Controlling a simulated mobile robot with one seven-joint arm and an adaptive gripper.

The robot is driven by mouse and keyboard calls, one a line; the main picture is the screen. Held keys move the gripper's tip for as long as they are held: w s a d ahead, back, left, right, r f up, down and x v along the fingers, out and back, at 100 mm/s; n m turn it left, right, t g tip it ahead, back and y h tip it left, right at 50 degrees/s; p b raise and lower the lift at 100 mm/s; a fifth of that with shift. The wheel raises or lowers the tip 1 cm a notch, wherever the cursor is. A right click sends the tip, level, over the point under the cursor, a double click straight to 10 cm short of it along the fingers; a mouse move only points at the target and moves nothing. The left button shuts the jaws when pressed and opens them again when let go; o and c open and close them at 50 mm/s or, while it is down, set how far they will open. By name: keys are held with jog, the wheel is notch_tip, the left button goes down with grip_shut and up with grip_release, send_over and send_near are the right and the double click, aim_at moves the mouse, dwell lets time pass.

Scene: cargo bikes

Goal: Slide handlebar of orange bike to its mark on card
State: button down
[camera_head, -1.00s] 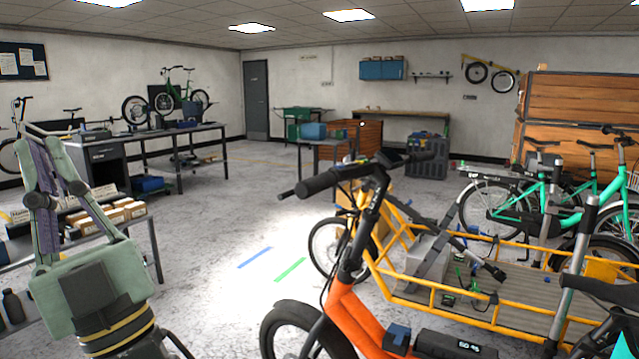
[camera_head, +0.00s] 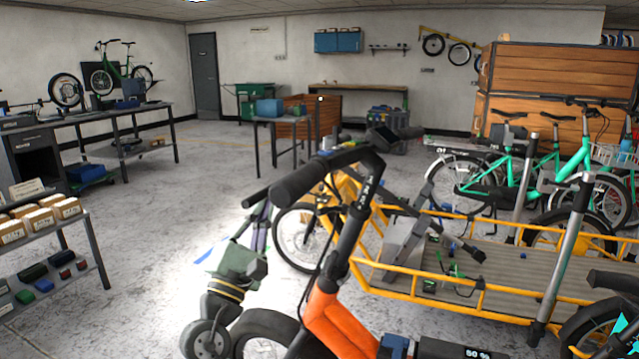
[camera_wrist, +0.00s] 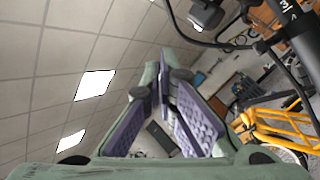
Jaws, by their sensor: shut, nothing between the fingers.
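The orange bike (camera_head: 335,325) stands in the front middle of the head view. Its black handlebar (camera_head: 315,178) sits on a dark stem (camera_head: 352,225), with one thick grip pointing left.
A yellow cargo bike (camera_head: 430,285) stands just behind and right of the orange bike. Green bikes (camera_head: 540,175) stand at the right. A shelf with boxes (camera_head: 75,235) is at the left. The floor between the shelf and my gripper is clear.

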jog(key=d+f+g+h, duration=0.2)
jog(key=d+g+h, duration=0.1)
jog(key=d+h, duration=0.45)
jog(key=f+p+x, duration=0.1)
jog(key=p+x, duration=0.2)
jog(key=x, duration=0.7)
jog(key=shift+w+d, duration=0.3)
jog(key=shift+w, duration=0.05)
jog(key=shift+s+d+r+p, duration=0.1)
jog(key=shift+d+r+p, duration=0.15)
jog(key=shift+r+p, duration=0.45)
jog(key=shift+d+r, duration=0.1)
jog(key=shift+r, duration=0.1)
jog(key=shift+f, duration=0.1)
